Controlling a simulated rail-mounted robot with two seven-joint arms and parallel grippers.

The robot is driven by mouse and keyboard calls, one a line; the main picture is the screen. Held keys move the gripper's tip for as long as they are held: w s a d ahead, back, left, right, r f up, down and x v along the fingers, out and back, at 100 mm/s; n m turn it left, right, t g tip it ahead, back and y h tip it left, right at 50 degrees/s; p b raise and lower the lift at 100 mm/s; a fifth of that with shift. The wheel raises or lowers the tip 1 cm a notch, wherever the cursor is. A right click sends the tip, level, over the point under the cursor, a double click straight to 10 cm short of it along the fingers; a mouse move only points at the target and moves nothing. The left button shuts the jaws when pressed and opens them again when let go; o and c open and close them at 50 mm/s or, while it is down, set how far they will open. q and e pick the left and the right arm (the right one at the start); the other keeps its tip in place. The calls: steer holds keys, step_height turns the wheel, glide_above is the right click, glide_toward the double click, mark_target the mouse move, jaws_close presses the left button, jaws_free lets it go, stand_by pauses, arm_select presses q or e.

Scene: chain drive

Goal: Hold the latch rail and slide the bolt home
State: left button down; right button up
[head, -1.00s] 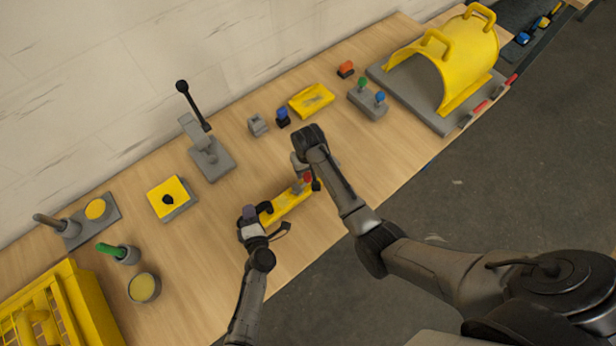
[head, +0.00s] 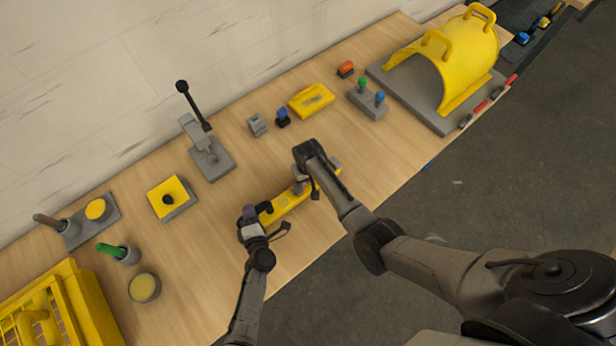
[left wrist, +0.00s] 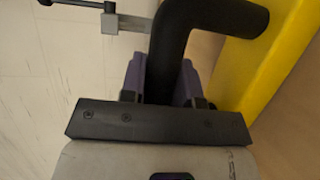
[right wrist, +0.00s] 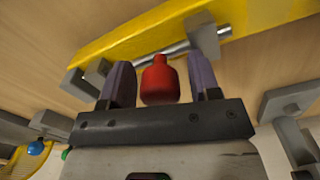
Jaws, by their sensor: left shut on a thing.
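The yellow latch rail (head: 284,206) lies on the bench; it also shows in the right wrist view (right wrist: 120,38). My left gripper (head: 250,212) is shut on the black handle (left wrist: 188,35) at the rail's left end, with a purple finger on each side. The metal bolt (right wrist: 176,48) runs along the rail beside grey brackets. Its red knob (right wrist: 160,82) stands between the two purple fingers of my right gripper (right wrist: 162,76), with small gaps on both sides. In the head view, my right gripper hides the knob.
The bench's front edge is close to the rail.

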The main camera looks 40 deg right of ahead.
jaws_close()
steer(key=shift+d, duration=2.65)
steer(key=shift+o, duration=0.4)
jaws_free()
steer(key=shift+a, duration=0.1)
steer(key=shift+r, duration=0.1)
step_height(320, 180, up, 12)
arm_select(q)
steer(key=c, duration=0.8)
jaws_free()
